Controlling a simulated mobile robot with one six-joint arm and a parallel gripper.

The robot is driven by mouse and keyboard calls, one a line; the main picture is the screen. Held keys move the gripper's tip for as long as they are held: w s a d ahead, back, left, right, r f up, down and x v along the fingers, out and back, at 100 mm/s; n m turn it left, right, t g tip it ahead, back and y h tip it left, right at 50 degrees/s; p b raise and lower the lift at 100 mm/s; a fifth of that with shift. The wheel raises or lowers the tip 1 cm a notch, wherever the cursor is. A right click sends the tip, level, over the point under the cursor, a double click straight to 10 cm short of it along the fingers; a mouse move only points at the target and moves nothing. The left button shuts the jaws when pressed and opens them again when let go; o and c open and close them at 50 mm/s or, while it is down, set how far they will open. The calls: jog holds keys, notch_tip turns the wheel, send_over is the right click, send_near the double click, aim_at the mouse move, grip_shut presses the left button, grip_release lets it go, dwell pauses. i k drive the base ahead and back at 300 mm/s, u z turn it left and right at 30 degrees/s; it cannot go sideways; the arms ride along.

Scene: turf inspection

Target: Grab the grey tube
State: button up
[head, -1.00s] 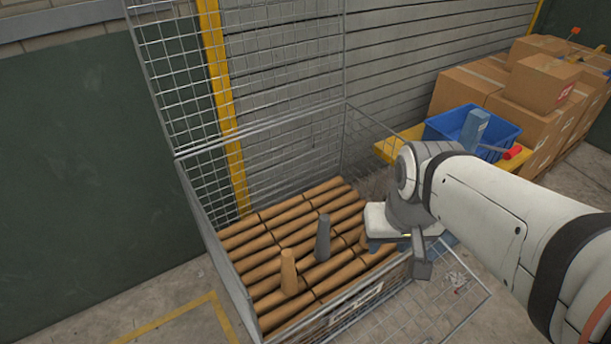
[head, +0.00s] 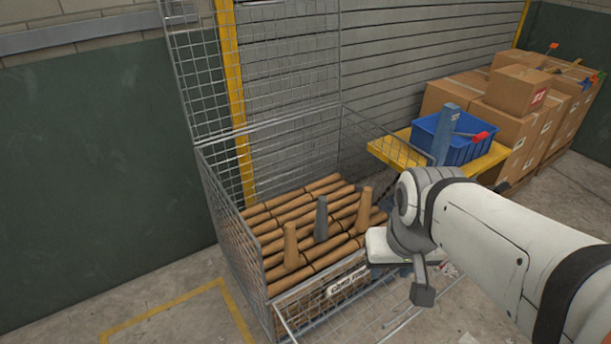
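The grey tube (head: 321,219) stands upright in a wire mesh cage (head: 226,222), on a layer of brown tubes lying side by side. A brown upright tube (head: 290,246) stands to its left and nearer. Another brown upright tube (head: 364,210) stands to its right. My gripper (head: 390,250) is at the right side of the cage in the picture, right of the grey tube and apart from it. Its fingers are mostly hidden by my wrist, so I cannot tell how far they are open.
The cage's near front panel (head: 345,318) is folded down, and its back and side mesh walls stand up. A blue bin (head: 470,146) with a blue post (head: 445,134) by it sits on a yellow table (head: 392,151). Cardboard boxes (head: 518,88) are stacked behind at right.

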aim_at(321, 223)
jog(key=z, duration=0.15)
jog(key=i, duration=0.9)
jog(key=u, duration=0.05)
